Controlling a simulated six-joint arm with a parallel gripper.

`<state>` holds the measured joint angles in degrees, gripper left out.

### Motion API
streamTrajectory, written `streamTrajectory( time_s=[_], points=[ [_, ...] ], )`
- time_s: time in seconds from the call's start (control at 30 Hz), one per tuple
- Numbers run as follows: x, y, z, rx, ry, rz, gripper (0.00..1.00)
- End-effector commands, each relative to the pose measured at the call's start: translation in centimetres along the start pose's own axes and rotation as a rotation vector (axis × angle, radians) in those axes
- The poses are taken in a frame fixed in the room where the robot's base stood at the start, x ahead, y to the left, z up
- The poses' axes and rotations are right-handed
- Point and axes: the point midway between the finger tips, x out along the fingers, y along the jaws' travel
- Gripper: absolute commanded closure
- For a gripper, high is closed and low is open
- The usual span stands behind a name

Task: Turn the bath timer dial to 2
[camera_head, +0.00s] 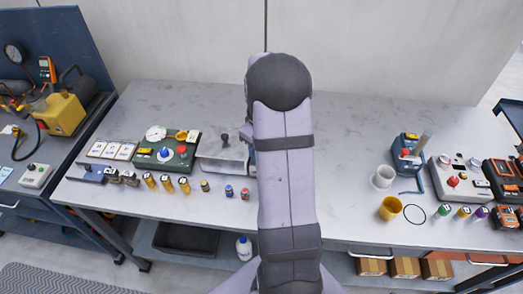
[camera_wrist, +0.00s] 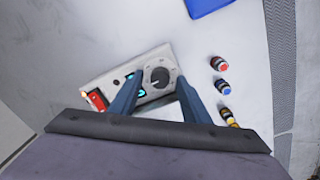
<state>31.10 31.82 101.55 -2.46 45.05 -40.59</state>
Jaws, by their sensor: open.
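The dark round dial (camera_wrist: 160,77) sits on a pale control box (camera_wrist: 100,79) in the wrist view. A light mark shows on the dial, but its numbers are too small to read. My gripper (camera_wrist: 159,80) is open, with its two dark blue fingers apart and the dial showing between their tips. I cannot tell whether the fingers touch it. The box also carries a red switch (camera_wrist: 96,100) and small lit cyan displays, partly covered by the fingers. In the head view my arm hides the dial and the gripper.
Small bottles with red (camera_wrist: 217,63), blue (camera_wrist: 222,87) and yellow (camera_wrist: 228,116) parts stand beside the box. A blue object (camera_wrist: 205,6) lies beyond. In the head view a metal bath (camera_head: 222,152) and a green panel (camera_head: 163,153) stand left of my arm.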

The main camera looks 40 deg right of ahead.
Motion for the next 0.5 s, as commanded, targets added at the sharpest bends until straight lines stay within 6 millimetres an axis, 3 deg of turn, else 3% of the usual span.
streamTrajectory(
  time_s=[0.17, 0.33, 0.5],
  points=[
    [0.02, 0.00, 0.01, 0.000, 0.000, 0.000, 0.57],
    [0.00, -0.01, 0.01, 0.000, 0.000, 0.000, 0.95],
    [-0.02, 0.00, 0.00, 0.001, 0.000, 0.000, 0.98]
  ],
)
